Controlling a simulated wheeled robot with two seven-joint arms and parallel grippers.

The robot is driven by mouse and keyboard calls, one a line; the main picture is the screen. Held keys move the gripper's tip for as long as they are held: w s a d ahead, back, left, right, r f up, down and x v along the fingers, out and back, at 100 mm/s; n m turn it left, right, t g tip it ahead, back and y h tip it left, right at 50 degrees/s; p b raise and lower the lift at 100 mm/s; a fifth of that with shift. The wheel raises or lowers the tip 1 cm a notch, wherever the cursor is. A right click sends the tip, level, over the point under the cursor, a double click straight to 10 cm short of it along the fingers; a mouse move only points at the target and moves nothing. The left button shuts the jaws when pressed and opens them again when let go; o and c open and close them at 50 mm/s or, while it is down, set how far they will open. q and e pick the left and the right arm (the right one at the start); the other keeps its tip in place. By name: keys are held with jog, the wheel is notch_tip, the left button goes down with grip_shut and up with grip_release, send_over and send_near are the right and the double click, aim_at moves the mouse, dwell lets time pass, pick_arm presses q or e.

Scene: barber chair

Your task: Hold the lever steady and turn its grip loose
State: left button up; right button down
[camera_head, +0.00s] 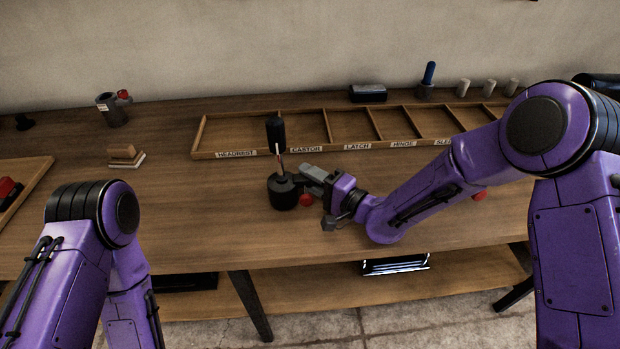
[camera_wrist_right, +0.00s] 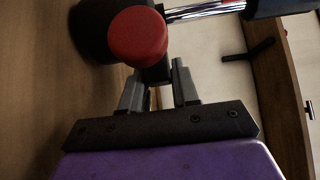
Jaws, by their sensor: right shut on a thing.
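The lever stands upright on the table, with a black grip (camera_head: 275,131) on top, a thin metal shaft (camera_head: 280,161) and a round black base (camera_head: 283,192). A red knob (camera_head: 306,200) sits at its right side. My right gripper (camera_head: 308,176) reaches in from the right, low on the lever. In the right wrist view, my right gripper (camera_wrist_right: 157,85) is shut on a dark part of the lever's base, beside the red knob (camera_wrist_right: 138,35). The chrome shaft (camera_wrist_right: 203,9) and the black grip (camera_wrist_right: 278,8) run off to the right there. My left gripper is out of view.
A wooden tray (camera_head: 200,135) with labelled compartments lies behind the lever. A grey cup-like part (camera_head: 112,110), a small wooden block (camera_head: 124,152) and another tray (camera_head: 30,185) are at the left. Several small parts stand along the back.

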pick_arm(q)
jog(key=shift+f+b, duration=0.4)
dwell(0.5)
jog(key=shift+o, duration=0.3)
